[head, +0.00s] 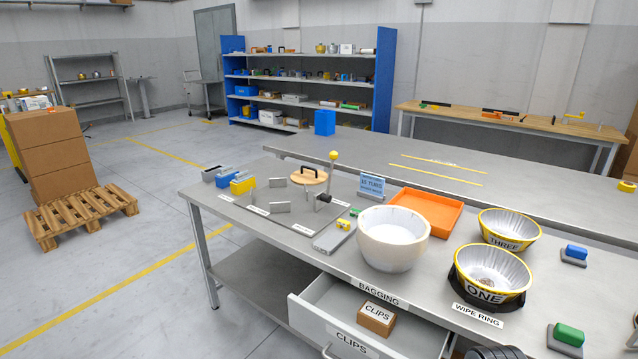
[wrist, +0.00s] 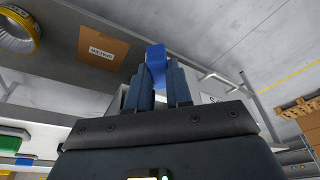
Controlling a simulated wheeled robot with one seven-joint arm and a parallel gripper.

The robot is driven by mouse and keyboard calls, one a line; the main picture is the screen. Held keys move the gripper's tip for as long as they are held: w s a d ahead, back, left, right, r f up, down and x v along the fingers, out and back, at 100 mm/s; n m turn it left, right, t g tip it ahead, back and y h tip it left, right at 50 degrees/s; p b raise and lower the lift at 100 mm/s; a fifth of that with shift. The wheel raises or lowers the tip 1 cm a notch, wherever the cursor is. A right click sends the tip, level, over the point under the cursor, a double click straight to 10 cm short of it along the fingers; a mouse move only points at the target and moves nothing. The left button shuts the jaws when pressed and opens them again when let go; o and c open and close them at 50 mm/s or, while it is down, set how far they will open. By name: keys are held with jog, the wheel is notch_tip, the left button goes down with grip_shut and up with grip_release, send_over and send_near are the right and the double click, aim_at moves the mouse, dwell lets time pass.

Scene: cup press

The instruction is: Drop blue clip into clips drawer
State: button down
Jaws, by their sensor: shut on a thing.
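The clips drawer (head: 350,341) is pulled out at the front of the table in the head view, with a "CLIPS" label on its front. A small brown box (head: 376,318), also labelled "CLIPS", sits inside it. In the wrist view, the two dark fingers of my gripper (wrist: 158,76) are closed on the blue clip (wrist: 155,54), which sticks out past the fingertips. A brown surface with a label too small to read (wrist: 103,50) shows left of the clip. The clip and my fingers do not show in the head view, so their height over the drawer is unclear.
Above the drawer, the table holds a large cream bowl (head: 393,238), yellow-rimmed metal bowls marked ONE (head: 491,275) and THREE (head: 509,230), and an orange tray (head: 425,208). Blue (head: 575,252) and green (head: 568,334) blocks lie at the right.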

jog(key=shift+s+a+f+m, duration=0.3)
jog(key=shift+s+f, duration=0.2)
jog(key=shift+s, duration=0.1)
jog(key=shift+s+a+f+m, duration=0.2)
jog(key=shift+s+f+m, duration=0.1)
jog(key=shift+s+f, duration=0.25)
